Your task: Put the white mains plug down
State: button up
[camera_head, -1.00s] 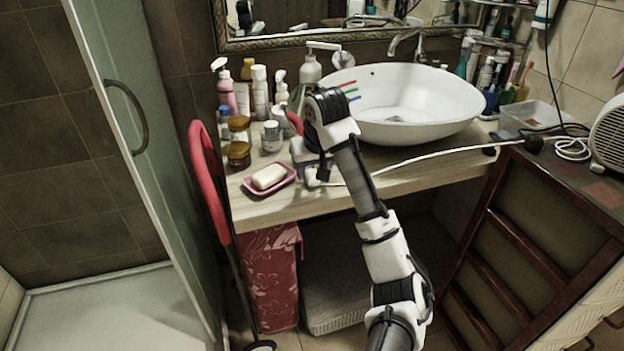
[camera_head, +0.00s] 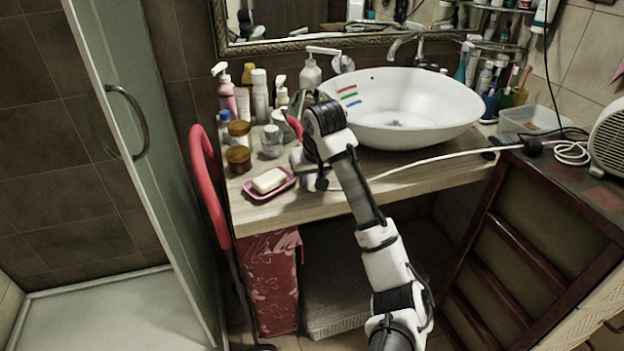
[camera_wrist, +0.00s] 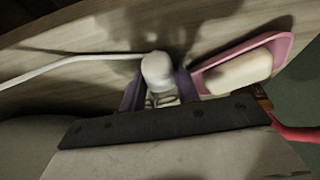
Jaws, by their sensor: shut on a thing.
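The white mains plug (camera_wrist: 157,72) is between the two dark fingers of my gripper (camera_wrist: 160,84) in the wrist view. My gripper is shut on it, close over the wooden counter (camera_wrist: 95,38). Whether the plug touches the counter is unclear. Its white cord (camera_wrist: 60,66) runs off to the left in the wrist view. In the head view the cord (camera_head: 450,157) crosses the counter front to the right. There my wrist and arm hide the plug and most of my gripper.
A pink soap dish (camera_head: 286,187) with a bar of soap (camera_head: 268,181) lies just left of my gripper in the head view. Jars and bottles (camera_head: 239,158) stand behind it. The white basin (camera_head: 420,135) is to the right. The counter's front edge is close.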

aim_at(312, 176)
notch_tip(312, 176, up, 20)
jog(key=shift+p, duration=0.4)
